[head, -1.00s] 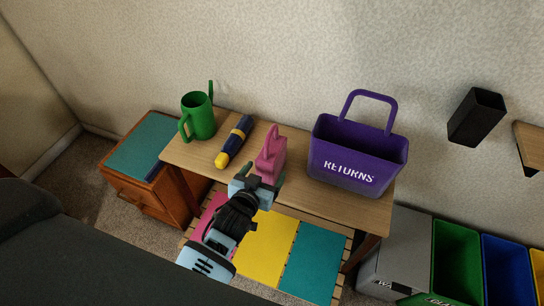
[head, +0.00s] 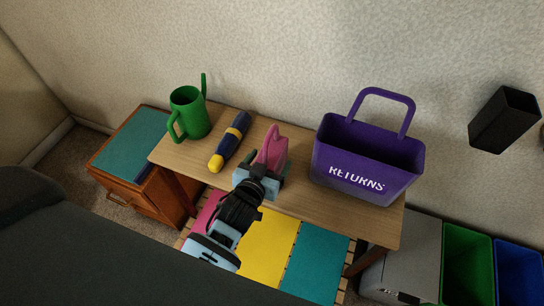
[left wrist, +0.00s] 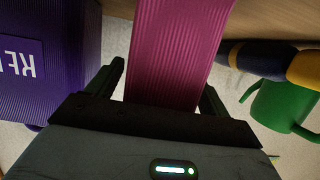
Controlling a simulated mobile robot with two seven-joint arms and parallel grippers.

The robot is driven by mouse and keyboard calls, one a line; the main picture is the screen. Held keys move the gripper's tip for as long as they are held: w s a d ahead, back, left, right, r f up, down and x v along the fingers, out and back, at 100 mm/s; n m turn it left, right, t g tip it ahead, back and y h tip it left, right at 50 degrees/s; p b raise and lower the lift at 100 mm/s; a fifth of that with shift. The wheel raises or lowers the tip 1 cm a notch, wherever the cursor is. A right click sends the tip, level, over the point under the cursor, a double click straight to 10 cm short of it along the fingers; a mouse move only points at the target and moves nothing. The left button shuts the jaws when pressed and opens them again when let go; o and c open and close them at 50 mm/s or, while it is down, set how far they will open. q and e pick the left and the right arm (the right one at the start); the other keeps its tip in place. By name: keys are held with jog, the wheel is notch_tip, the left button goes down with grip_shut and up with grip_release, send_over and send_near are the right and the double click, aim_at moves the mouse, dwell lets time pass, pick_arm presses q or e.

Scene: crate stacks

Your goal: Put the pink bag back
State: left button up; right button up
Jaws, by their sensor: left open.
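The pink bag (head: 273,150) stands upright on the wooden table (head: 300,204), between the dark blue and yellow torch-like object and the purple basket. My left gripper (head: 261,175) is at its near side, open. In the left wrist view the ribbed pink bag (left wrist: 175,50) fills the space between the two spread fingers of my left gripper (left wrist: 162,88), and I cannot tell if they touch it. Below the tabletop, a slatted shelf bears a pink mat (head: 207,213), a yellow mat (head: 268,248) and a teal mat (head: 315,262). My right gripper is not in view.
The purple RETURNS basket (head: 365,165) stands right of the bag. Left are the blue and yellow object (head: 231,141) and a green watering can (head: 188,113). A wooden cabinet (head: 125,193) stands at left, bins (head: 467,262) at right. A black holder (head: 503,119) is on the wall.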

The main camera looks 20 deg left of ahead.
pick_arm(q)
jog(key=shift+s+r, duration=0.2)
jog(key=shift+s, duration=0.05)
jog(key=shift+c, duration=0.3)
jog(key=c, duration=1.2)
jog(key=shift+r, duration=0.55)
notch_tip(320, 180, up, 2)
jog(key=shift+r+p, duration=0.1)
jog(key=shift+p, duration=0.3)
jog(key=s+a, duration=0.2)
jog(key=s, duration=0.5)
jog(key=s+a+r, duration=0.1)
jog(key=s+a, duration=0.1)
jog(key=s, duration=0.6)
jog(key=shift+s+r, duration=0.25)
jog(key=shift+r, duration=0.05)
